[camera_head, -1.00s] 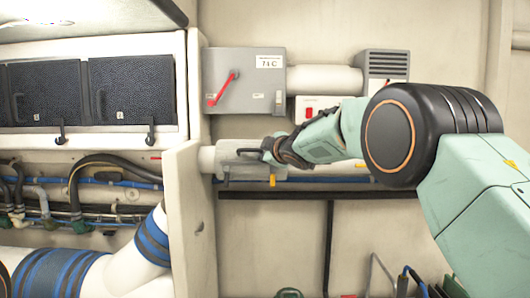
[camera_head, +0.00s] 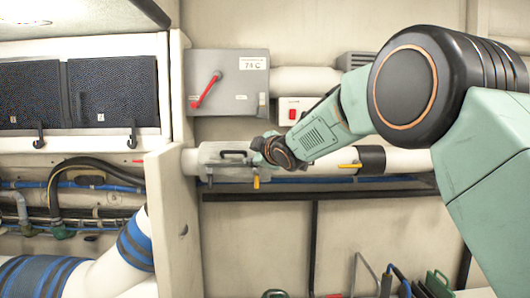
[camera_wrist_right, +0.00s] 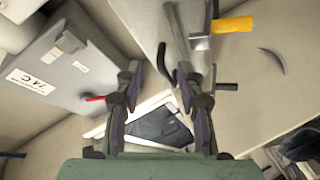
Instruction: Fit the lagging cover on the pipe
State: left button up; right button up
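The white pipe (camera_head: 410,161) runs level along the back wall. The pale grey lagging cover (camera_head: 216,154), with a black handle on its front, lies along the pipe's left part; I cannot tell whether it is fully seated. A yellow tab (camera_head: 256,182) hangs below its right end. My right gripper (camera_head: 262,150) is at the cover's right end, beside the handle. In the right wrist view the gripper's fingers (camera_wrist_right: 160,78) are apart, with a dark bar showing between them; contact is unclear. My left gripper is not in view.
A grey switch box (camera_head: 228,82) with a red lever and a small red-switch box (camera_head: 297,110) are above the pipe. A pale partition (camera_head: 178,225) stands at the left. A yellow lever (camera_head: 350,165) and black band (camera_head: 371,159) are on the pipe further right.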

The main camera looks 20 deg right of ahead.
jog(key=v, duration=0.7)
jog(key=shift+s+r, duration=0.15)
jog(key=shift+s, duration=0.25)
jog(key=shift+w, duration=0.15)
jog(key=s+f+m+g+b, duration=0.25)
jog(key=s+f+m, duration=0.2)
jog(key=f, duration=0.95)
jog(key=s+f+m+g+b, duration=0.25)
jog(key=s+f, duration=0.35)
jog(key=f, duration=0.8)
jog(key=s+f+m+g+b, duration=0.1)
jog(key=s+f+m+b, duration=0.3)
jog(key=f, duration=1)
jog(key=s+f+m+g+h+b, duration=0.1)
jog(key=s+f+g+b, duration=0.8)
jog(key=s+f, duration=2.5)
jog(key=s+m+b, duration=0.1)
jog(key=s+b, duration=0.1)
jog(key=s, duration=0.2)
jog(key=shift+s+d+m+g+h+b, duration=0.2)
jog(key=shift+d+m+g+h+b, duration=0.1)
jog(key=shift+m+g+b, duration=0.1)
